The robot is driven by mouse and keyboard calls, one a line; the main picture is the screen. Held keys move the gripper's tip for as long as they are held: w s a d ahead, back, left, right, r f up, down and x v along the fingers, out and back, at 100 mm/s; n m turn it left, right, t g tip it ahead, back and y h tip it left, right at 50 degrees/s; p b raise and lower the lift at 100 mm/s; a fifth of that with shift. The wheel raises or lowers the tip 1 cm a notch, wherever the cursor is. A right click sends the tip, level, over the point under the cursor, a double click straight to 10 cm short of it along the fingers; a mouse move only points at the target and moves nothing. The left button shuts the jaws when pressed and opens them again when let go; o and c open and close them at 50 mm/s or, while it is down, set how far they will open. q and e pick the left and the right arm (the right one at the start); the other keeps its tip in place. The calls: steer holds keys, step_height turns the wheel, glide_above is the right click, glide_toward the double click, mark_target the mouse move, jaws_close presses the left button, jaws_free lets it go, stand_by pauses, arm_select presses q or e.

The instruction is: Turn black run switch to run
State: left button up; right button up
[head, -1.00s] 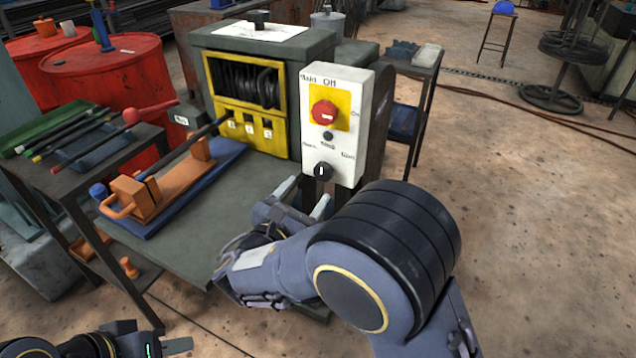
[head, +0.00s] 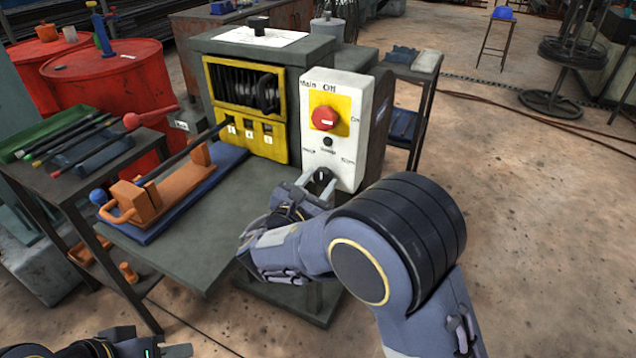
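The black run switch (head: 322,175) is a small knob low on the white control panel (head: 345,103). My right gripper (head: 317,183) is at the switch, with one finger on each side of it. The fingers look apart; I cannot tell whether they touch the knob. The gripper partly hides the knob, so its pointer is hard to read. Small labels stand above it to the left and right, too blurred to read surely. My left gripper (head: 178,351) is at the bottom left edge, partly cut off, far from the panel.
A red main knob (head: 325,118) on a yellow plate sits above the switch. The yellow-framed drum machine (head: 245,100) is left of the panel. A grey table (head: 190,240) carries an orange fixture (head: 150,199) on a blue base. Open floor lies to the right.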

steer(key=shift+c, duration=0.8)
steer(key=shift+f+m+b, duration=0.15)
steer(key=shift+m+b, duration=0.15)
steer(key=shift+b, duration=0.25)
steer(key=m+b, duration=0.7)
steer(key=b, duration=0.3)
steer(key=shift+f+m, duration=0.15)
steer(key=shift+m, duration=0.15)
steer(key=shift+r+m+b, duration=0.2)
steer(key=shift+m+b, duration=0.7)
steer(key=shift+b, duration=0.15)
steer(key=o, duration=1)
